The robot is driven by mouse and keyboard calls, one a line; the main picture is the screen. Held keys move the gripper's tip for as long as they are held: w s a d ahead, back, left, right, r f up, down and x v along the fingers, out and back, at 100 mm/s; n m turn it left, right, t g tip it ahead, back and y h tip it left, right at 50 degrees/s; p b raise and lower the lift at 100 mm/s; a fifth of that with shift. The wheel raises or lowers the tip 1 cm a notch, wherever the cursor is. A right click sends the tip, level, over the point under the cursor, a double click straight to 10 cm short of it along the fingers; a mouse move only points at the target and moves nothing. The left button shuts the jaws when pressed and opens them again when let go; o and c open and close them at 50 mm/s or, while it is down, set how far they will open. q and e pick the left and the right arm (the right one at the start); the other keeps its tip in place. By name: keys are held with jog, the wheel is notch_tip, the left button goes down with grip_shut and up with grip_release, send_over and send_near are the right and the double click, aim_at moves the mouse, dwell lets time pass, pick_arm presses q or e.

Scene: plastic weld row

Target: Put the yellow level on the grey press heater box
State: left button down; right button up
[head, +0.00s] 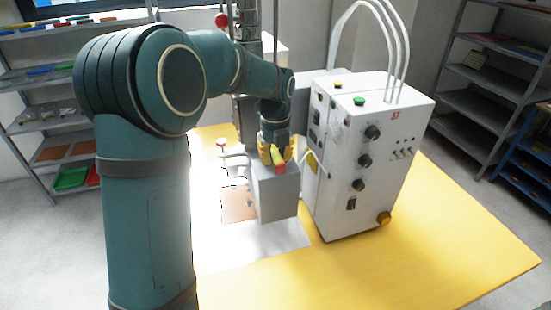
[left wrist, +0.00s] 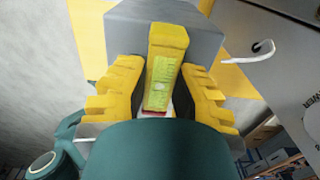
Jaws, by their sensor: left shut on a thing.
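My left gripper (head: 276,152) has yellow fingers and is shut on the yellow level (head: 278,167). In the left wrist view the level (left wrist: 166,65) lies between the two fingers (left wrist: 164,92), with a yellow-green vial window and a red-and-white near end. The grey press heater box (head: 277,194) stands directly below the gripper. Its grey top (left wrist: 200,30) shows beneath and beyond the level's far end. I cannot tell whether the level touches the box. My right gripper is not in view.
A white control cabinet (head: 365,150) with black knobs, a green button and white hoses stands close to the right of the grey box. The yellow table (head: 440,240) is clear at the front right. Shelves (head: 490,90) line the back.

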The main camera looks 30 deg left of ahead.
aim_at(275, 155)
pick_arm(q)
jog(key=shift+f, duration=0.25)
jog(key=shift+f, duration=0.2)
jog(key=c, duration=0.9)
grip_release()
jog(key=shift+c, duration=0.2)
jog(key=shift+r, duration=0.15)
jog(key=shift+r, duration=0.25)
notch_tip(275, 155, up, 12)
jog(key=p, duration=0.1)
jog(key=shift+f, duration=0.2)
